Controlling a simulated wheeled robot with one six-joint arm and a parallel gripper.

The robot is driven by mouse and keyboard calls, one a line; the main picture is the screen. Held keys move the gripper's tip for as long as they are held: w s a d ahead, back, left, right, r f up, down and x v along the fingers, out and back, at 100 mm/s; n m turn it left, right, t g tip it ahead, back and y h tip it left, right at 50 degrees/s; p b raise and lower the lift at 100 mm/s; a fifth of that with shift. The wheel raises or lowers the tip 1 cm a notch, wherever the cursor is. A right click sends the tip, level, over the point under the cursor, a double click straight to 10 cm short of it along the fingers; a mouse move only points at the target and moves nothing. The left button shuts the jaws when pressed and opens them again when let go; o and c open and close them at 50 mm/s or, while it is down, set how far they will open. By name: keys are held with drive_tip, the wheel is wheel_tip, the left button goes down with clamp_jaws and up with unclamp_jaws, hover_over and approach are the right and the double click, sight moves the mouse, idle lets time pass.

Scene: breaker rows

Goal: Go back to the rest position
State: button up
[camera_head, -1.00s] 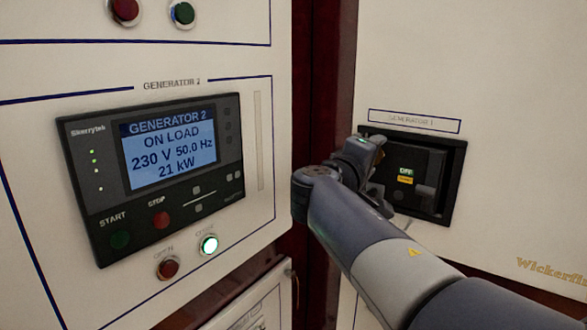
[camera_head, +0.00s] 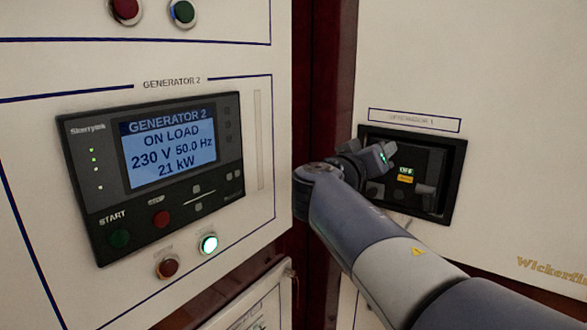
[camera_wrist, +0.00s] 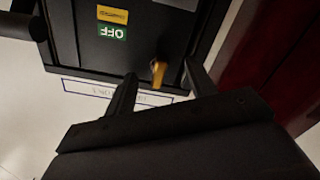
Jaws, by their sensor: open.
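The breaker (camera_head: 430,165) sits in a dark recess under the GENERATOR 1 label (camera_head: 414,120) on the right panel. Its green OFF flag (camera_head: 405,170) shows with a yellow tag below. The wrist view shows it upside down, with the OFF flag (camera_wrist: 112,32) and a small orange-yellow knob (camera_wrist: 158,72). My gripper (camera_head: 386,155) is in front of the recess's upper left part. In the wrist view my gripper (camera_wrist: 160,86) is open, its two dark fingers apart and the knob seen between them. I cannot tell whether they touch it. Nothing is held.
The GENERATOR 2 controller (camera_head: 155,175) on the left panel reads ON LOAD, 230 V, 50.0 Hz, 21 kW. Below it are a red button (camera_head: 167,267) and a lit green-white button (camera_head: 208,243). A dark red gap (camera_head: 322,80) separates the panels.

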drive_tip(key=shift+s+d+m+p, duration=0.1)
drive_tip(key=shift+m+p, duration=1.45)
drive_tip(key=shift+m, duration=1.35)
